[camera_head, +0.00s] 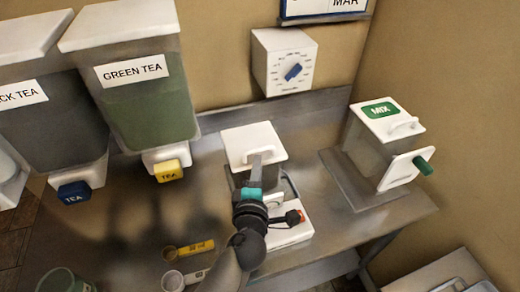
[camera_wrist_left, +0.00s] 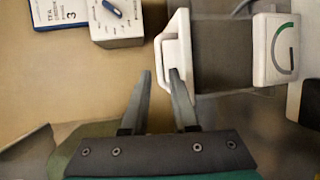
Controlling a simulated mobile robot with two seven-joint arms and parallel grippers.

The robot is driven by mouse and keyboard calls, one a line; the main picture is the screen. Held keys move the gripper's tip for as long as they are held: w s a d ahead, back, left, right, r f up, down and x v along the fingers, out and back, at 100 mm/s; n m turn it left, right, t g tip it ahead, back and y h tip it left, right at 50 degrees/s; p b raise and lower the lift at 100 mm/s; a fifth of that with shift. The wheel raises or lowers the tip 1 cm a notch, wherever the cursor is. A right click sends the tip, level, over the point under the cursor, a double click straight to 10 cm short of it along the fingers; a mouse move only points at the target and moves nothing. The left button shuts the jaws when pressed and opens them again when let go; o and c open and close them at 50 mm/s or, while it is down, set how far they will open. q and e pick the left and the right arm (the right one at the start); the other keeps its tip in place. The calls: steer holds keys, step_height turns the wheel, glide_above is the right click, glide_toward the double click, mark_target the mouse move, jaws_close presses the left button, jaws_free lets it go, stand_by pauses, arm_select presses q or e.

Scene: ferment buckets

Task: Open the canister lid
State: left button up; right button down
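The canister (camera_head: 238,181) stands on the metal counter, with its white lid (camera_head: 243,136) on top, seemingly closed. The lid has a raised handle. In the left wrist view the lid with its handle (camera_wrist_left: 161,62) shows edge-on, and the canister's grey body (camera_wrist_left: 217,55) is beside it. My left gripper (camera_head: 256,157) is over the lid at the handle. Its fingers (camera_wrist_left: 159,72) are apart, one on the outer side of the handle bar and the other overlapping the handle's opening. I cannot tell whether they touch it. My arm hides part of the canister's front. My right gripper is not in view.
A white MIX box (camera_head: 386,122) with a green-knobbed side flap stands at the right. GREEN TEA (camera_head: 148,108) and another tea dispenser (camera_head: 48,110) stand at the left. A timer (camera_head: 284,62) hangs behind. Scoops (camera_head: 188,250) lie in front.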

mark_target(260, 150)
arm_select(q)
steer(key=b+x, duration=0.1)
steer(key=x, duration=0.6)
steer(key=shift+w, duration=0.35)
jaws_close()
steer(key=shift+f, duration=0.1)
stand_by(1.0)
